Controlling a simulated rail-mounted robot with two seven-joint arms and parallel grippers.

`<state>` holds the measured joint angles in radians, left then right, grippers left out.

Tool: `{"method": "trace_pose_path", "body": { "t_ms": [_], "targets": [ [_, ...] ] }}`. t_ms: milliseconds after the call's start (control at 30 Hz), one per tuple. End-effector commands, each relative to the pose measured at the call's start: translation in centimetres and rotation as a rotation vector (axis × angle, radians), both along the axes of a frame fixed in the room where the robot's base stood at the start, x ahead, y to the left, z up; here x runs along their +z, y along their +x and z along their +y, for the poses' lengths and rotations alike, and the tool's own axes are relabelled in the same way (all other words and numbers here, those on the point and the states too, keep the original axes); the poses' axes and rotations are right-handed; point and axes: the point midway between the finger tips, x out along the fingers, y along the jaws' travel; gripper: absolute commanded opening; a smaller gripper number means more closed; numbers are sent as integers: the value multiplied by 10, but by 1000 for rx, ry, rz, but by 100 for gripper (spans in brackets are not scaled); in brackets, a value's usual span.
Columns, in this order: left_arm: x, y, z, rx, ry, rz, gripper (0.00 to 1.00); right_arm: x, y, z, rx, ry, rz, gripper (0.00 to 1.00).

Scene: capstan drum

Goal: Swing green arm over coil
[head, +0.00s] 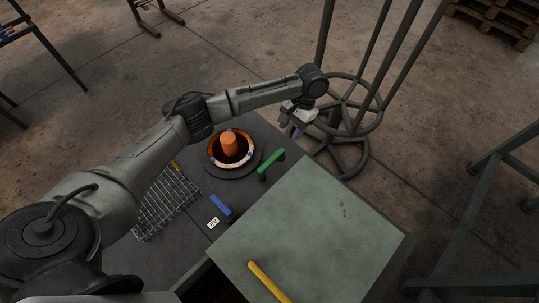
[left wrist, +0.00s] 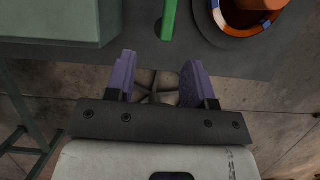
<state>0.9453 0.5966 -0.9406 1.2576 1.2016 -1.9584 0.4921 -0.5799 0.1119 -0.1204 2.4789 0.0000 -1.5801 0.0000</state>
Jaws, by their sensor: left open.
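The green arm (head: 271,165) is a short green bar on the grey table, just right of the coil and apart from it. The coil (head: 212,154) is an orange, white and blue ring lying around an orange post (head: 230,144) on a dark round base. My left gripper (head: 293,128) hangs beyond the table's far edge, past the green arm, open and empty. In the left wrist view, its purple fingers (left wrist: 157,80) are spread apart over the floor, with the green arm (left wrist: 169,18) above them and the coil (left wrist: 231,22) at the upper right. My right gripper is not seen.
A blue bar (head: 220,205) and a small white label (head: 213,223) lie near the coil. A wire basket (head: 165,203) stands at the left. A raised green-grey box top (head: 310,230) carries a yellow bar (head: 268,281). A dark metal stand (head: 345,125) rises close behind my left gripper.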

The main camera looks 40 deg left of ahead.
Motion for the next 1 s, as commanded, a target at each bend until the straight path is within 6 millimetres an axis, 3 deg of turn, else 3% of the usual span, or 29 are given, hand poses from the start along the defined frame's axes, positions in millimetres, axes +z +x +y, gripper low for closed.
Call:
{"method": "trace_pose_path", "body": {
  "t_ms": [33,333,800,1000],
  "targets": [
    [-5,3,5,15,4,1,49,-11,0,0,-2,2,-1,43],
    [-16,2,14,44,11,14,49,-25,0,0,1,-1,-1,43],
    [-95,-30,13,42,11,13,49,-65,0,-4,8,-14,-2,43],
    [-117,-39,13,43,11,12,49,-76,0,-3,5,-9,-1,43]
  ]
}}
